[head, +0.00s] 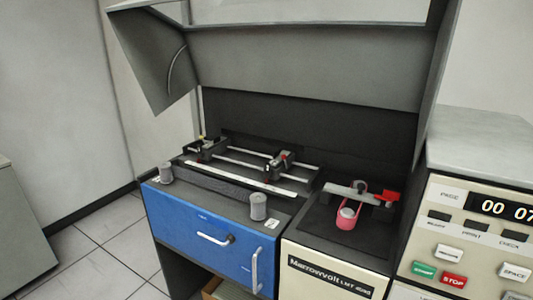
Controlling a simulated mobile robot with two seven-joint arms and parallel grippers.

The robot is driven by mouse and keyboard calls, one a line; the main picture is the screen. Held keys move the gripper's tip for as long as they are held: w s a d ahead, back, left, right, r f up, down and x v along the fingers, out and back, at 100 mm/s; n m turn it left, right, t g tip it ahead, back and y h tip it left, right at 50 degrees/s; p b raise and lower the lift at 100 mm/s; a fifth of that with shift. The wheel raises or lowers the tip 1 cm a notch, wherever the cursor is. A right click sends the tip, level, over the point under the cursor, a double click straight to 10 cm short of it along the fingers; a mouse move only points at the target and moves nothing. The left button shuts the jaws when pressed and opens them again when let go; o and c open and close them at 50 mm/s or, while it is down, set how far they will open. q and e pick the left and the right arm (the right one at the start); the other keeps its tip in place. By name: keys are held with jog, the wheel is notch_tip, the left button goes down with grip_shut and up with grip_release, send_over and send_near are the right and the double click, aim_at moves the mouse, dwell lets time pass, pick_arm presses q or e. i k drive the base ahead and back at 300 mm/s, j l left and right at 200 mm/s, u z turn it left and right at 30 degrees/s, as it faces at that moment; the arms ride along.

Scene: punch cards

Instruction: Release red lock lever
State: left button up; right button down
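On the right part of the machine, a bright red lever-like piece (387,196) sits at the right end of a pale grey bar (352,193). I take it to be the red lock lever; its exact position, locked or released, is too small to tell. A pinkish-red loop (349,212) stands around a light round part just left of it, on a dark recessed plate. Neither of my grippers is in view, and nothing touches the red piece.
The grey hood (310,75) stands raised above the deck. Left lie rails with two dark carriages (275,167), grey knobs (258,206) and a blue front panel (195,230) with handles. At right is a button console (470,240). Floor shows at left.

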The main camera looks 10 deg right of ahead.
aim_at(284, 157)
jog(key=i+j, duration=0.2)
jog(key=j, duration=0.15)
jog(key=i+j+z, duration=0.1)
jog(key=j, duration=0.25)
jog(key=i+j, duration=0.25)
jog(key=i+j+z, duration=0.1)
jog(key=j, duration=0.35)
jog(key=i+j, duration=0.25)
jog(key=i+j+z, duration=0.1)
jog(key=j, duration=0.35)
jog(key=i, duration=0.05)
